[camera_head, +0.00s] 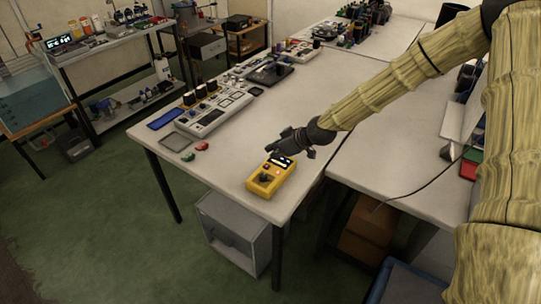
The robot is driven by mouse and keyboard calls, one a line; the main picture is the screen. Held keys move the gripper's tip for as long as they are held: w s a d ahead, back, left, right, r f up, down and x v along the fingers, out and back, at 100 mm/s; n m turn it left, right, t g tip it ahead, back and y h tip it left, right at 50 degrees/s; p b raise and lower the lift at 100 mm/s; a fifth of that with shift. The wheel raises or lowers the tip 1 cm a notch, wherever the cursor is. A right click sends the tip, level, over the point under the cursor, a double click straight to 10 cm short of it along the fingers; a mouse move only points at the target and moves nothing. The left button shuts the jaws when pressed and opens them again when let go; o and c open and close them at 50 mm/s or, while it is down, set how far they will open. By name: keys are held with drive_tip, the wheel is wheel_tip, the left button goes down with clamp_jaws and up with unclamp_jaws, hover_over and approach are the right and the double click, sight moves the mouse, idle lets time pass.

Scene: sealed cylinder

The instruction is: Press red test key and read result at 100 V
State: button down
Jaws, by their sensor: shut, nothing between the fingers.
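The yellow handheld tester (265,182) lies near the front corner of the white table. It has a lit display (281,161) at its upper end and a dark dial on its lower half. A small reddish key (276,171) shows just below the display. My gripper (277,149) is shut and empty, with its dark fingertips just above or at the display end of the tester. I cannot tell whether they touch it. The display reading is too small to make out.
Red and green clips (195,151) lie left of the tester. A grey panel device (213,116), a blue tray (165,119) and a grey tray (176,143) are farther left. A dark cable (408,194) hangs at the right. The table middle (325,85) is clear.

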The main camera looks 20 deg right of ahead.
drive_tip(key=b+v, duration=0.1)
drive_tip(key=v, duration=0.5)
drive_tip(key=shift+s+r+b, duration=0.2)
drive_tip(key=shift+r+b, duration=0.1)
drive_tip(key=shift+d+f, duration=0.1)
drive_tip(key=shift+d, duration=0.05)
idle(0.7)
